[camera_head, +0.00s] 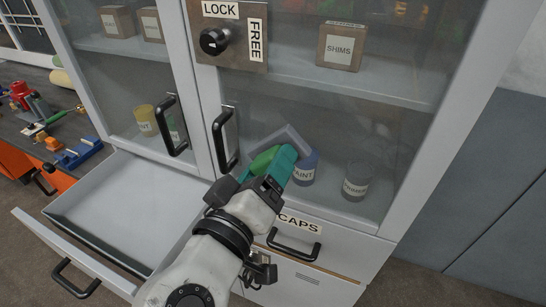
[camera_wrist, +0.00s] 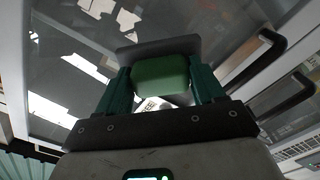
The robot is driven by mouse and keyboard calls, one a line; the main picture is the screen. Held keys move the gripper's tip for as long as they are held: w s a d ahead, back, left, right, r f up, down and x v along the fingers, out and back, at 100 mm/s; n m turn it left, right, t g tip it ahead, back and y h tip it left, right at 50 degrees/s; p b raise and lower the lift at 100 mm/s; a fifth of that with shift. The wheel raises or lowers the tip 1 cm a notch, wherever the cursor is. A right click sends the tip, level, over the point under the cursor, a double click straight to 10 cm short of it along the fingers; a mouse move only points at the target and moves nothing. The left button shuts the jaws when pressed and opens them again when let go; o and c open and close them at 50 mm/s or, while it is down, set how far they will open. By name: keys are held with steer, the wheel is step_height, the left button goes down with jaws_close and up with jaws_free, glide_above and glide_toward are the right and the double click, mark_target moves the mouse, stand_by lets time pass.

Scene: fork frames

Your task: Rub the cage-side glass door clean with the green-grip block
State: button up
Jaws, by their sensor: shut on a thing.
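My gripper (camera_head: 276,165) is shut on the green-grip block (camera_head: 263,160), with its teal fingers on either side of the green grip. The block's grey pad (camera_head: 290,139) faces the lower part of the right glass door (camera_head: 290,108). It is at or very near the pane; I cannot tell if it touches. In the wrist view the green grip (camera_wrist: 160,75) sits between the fingers, with the grey pad beyond it. The left glass door (camera_head: 118,75) is to the left. Both doors look shut. I cannot tell which side the cage is on.
Black door handles (camera_head: 224,138) stand out close to my gripper. An open, empty drawer (camera_head: 125,205) juts out at lower left. A CAPS drawer (camera_head: 300,262) is shut below. A lock knob (camera_head: 214,41) sits above. Jars and boxes stand behind the glass. A tool bench (camera_head: 50,125) is at left.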

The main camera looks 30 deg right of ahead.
steer(key=shift+s+a, duration=0.15)
steer(key=shift+a, duration=0.05)
steer(key=shift+v, duration=1.5)
